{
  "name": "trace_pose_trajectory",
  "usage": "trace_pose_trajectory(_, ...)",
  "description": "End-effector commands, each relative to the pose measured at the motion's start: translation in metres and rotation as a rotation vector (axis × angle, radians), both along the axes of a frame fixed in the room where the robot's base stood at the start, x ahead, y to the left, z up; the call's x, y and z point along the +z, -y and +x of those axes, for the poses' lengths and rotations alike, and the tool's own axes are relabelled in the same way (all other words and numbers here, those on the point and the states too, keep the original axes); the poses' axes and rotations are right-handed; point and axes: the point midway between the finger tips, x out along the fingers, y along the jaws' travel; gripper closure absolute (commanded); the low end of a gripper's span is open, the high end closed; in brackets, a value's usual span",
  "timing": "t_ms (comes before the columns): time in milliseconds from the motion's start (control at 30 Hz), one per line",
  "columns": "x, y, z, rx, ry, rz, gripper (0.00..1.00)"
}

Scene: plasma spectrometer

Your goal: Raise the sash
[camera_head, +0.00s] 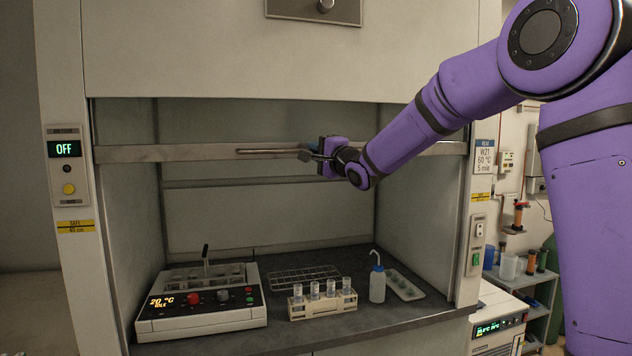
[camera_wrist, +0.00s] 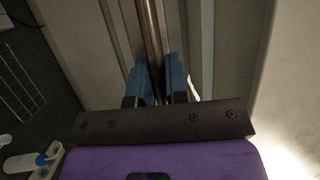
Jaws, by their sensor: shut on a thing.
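The sash shows as a horizontal metal frame bar (camera_head: 200,153) across the upper part of the fume hood opening, with a rod-like handle (camera_head: 270,151) along its middle. My gripper (camera_head: 312,154) is at the right part of the handle, reaching in from the right. In the wrist view the handle (camera_wrist: 150,30) runs between the two blue fingertips of my gripper (camera_wrist: 160,82), which are shut on it. The right end of the handle is hidden behind my gripper. The sash's bottom bar stands well above the worktop.
Inside the hood stand a heating block (camera_head: 200,300), a tube rack (camera_head: 322,303), a wire rack (camera_head: 300,278), a wash bottle (camera_head: 377,284) and a tray (camera_head: 405,286). A panel reading OFF (camera_head: 65,149) is on the left post. The upper hood panel (camera_head: 240,60) is above the bar.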

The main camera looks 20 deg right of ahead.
Motion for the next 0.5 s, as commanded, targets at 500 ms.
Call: trace_pose_trajectory(500,0.037,0.001,0.0,-0.001,0.001,0.001,1.0)
